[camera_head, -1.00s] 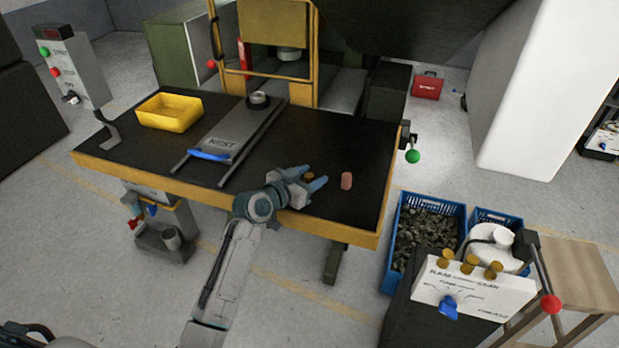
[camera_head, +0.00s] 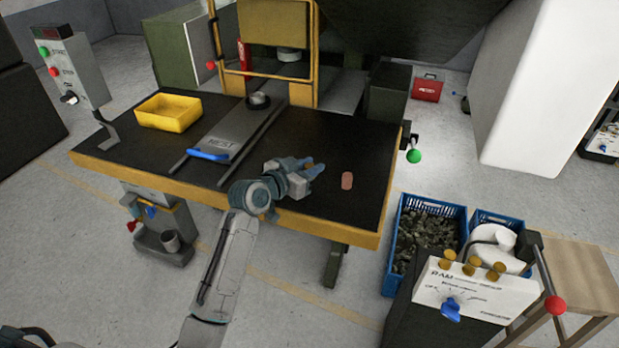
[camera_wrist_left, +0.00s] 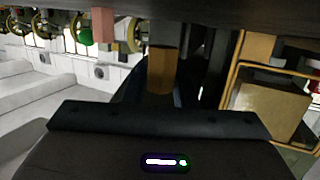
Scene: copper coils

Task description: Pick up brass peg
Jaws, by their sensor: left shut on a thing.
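My left gripper (camera_head: 314,169) is over the front right part of the dark worktable (camera_head: 330,140), with its blue-grey fingers closed together. It is shut on the brass peg, which the fingers mostly hide in the head view. In the left wrist view the brass peg (camera_wrist_left: 161,72) shows as a brownish-gold block between the dark fingers. I cannot tell whether it touches the table. My right gripper is not in view.
A yellow bin (camera_head: 168,124) and a sliding NEST plate (camera_head: 225,135) are left. A blue crate (camera_head: 403,215) of scrap is right of the table.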

